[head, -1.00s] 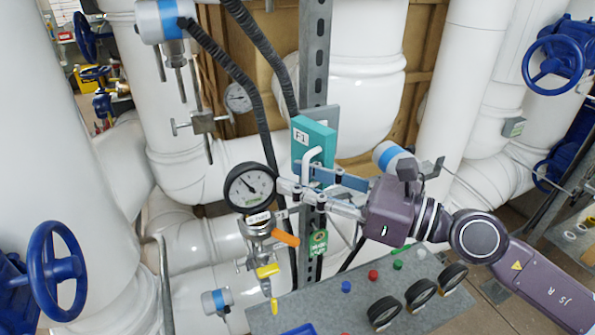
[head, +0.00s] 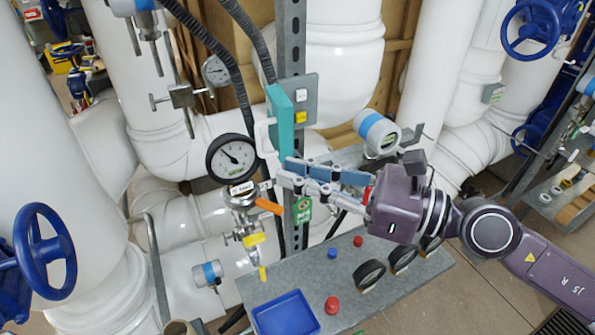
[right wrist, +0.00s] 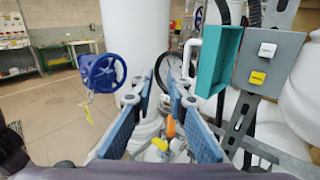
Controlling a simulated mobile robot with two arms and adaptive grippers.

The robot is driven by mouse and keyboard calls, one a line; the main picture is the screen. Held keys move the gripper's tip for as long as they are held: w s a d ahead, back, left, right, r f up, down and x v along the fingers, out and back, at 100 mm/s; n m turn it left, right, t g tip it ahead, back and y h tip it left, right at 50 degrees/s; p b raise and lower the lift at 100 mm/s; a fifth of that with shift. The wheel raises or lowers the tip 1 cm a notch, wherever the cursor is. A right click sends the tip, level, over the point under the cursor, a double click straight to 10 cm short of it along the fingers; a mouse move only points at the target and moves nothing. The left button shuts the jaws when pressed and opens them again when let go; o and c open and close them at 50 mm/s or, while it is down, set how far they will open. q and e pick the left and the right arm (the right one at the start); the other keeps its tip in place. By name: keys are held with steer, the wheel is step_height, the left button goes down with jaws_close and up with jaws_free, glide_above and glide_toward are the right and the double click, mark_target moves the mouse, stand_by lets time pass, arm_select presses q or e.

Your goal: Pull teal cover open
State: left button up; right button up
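The teal cover (head: 280,122) stands swung open to the left of a grey switch box (head: 302,100), seen nearly edge-on. The box shows a white button (head: 301,95) and a yellow button (head: 300,118). The cover's white handle (head: 262,136) sticks out on its left side. My right gripper (head: 281,174) is just below the cover, its fingers pointing left. In the right wrist view, the open cover (right wrist: 219,62) and its handle (right wrist: 189,48) are beyond the fingertips, with a gap between the blue finger pads. Whether a finger touches the handle is unclear. My left gripper is out of view.
A pressure gauge (head: 233,158) with an orange lever (head: 268,206) is close to my right fingertips. Below is a grey panel (head: 262,285) with knobs, buttons and a blue tray (head: 284,315). White pipes and blue valve wheels (head: 50,250) surround the area.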

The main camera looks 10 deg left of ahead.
steer(key=s+d, duration=0.2)
steer(key=d, duration=1)
steer(key=shift+s+r, duration=0.2)
steer(key=shift+s, duration=0.05)
steer(key=shift+c, duration=0.5)
jaws_close()
